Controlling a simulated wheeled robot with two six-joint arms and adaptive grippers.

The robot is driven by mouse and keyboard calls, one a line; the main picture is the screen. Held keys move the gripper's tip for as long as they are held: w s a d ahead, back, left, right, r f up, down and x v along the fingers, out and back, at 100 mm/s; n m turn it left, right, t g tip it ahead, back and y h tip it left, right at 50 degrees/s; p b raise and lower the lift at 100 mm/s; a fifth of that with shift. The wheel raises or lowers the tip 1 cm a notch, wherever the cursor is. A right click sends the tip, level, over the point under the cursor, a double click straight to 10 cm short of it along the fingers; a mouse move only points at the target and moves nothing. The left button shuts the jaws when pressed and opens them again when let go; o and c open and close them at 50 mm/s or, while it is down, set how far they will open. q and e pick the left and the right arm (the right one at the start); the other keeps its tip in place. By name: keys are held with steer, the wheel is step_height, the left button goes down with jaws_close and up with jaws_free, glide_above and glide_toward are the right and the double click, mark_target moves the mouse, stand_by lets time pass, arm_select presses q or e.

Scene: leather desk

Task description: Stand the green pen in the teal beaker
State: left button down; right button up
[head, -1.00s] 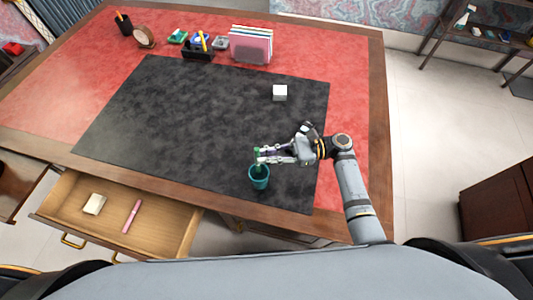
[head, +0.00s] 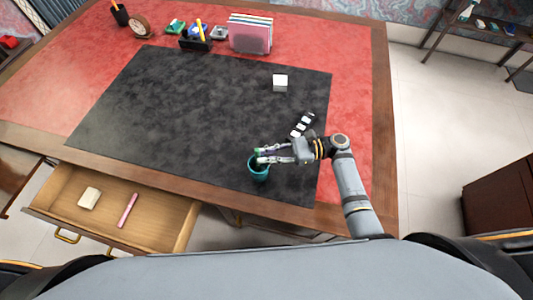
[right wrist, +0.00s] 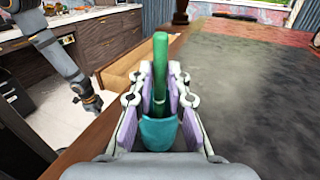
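The green pen (right wrist: 160,65) stands upright between the fingers of my right gripper (right wrist: 161,85) in the right wrist view. Its lower end goes down behind the rim into the teal beaker (right wrist: 160,131). The beaker (head: 258,173) stands upright near the desk mat's front right edge in the head view. My right gripper (head: 262,156) is low over the beaker's mouth, shut on the pen, with its fingertips at rim height. The pen is mostly hidden by the fingers in the head view. My left gripper is not in the head view.
A white cube (head: 280,83) and a dark strip with white squares (head: 302,125) lie on the dark mat (head: 170,110). An open drawer (head: 160,213) holds a pink pen (head: 127,211) and a pale block (head: 89,197). The mat's middle and left are clear.

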steer(key=o, duration=0.4)
steer(key=d, duration=1.2)
steer(key=shift+w, duration=0.4)
stand_by(0.3)
